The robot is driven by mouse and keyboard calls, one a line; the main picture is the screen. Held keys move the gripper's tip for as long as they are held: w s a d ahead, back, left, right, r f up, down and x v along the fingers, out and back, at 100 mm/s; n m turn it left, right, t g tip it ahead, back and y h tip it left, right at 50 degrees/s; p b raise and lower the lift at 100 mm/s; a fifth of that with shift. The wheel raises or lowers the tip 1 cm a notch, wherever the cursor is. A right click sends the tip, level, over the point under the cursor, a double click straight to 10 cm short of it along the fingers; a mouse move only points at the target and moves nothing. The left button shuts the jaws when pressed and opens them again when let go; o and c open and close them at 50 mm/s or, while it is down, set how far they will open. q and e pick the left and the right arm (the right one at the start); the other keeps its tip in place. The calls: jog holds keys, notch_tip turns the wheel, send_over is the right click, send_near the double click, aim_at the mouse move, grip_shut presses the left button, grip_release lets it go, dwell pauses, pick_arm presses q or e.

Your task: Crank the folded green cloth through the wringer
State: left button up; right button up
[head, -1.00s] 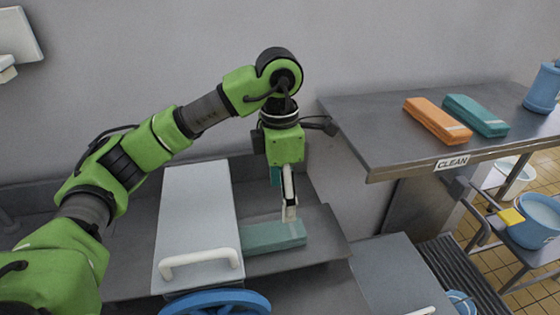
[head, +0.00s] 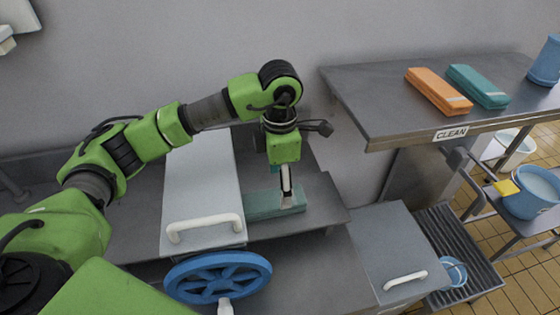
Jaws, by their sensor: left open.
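The folded green cloth (head: 262,207) lies flat on a grey metal tray (head: 320,205), its left end against the side of the wringer. The wringer is a pale grey housing (head: 200,180) with a white bar handle (head: 205,228) at its front. A blue spoked wheel (head: 218,277) with a white crank knob (head: 225,306) stands in front of it. My left gripper (head: 287,202) points straight down at the right part of the cloth, jaws open. Its fingers hide part of the cloth, and I cannot tell if they touch it. My right gripper is out of view.
A steel table (head: 390,110) marked CLEAN at the right holds an orange folded cloth (head: 437,92) and a teal one (head: 478,86). Below are a grey lidded box (head: 385,250), a floor grate (head: 460,250) and a blue bucket (head: 530,195) on a stool. A wall stands behind.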

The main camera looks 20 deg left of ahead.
aim_at(264, 204)
pick_arm(q)
jog(key=shift+f+p, duration=0.6)
jog(key=shift+f, duration=2.35)
jog(key=c, duration=1.4)
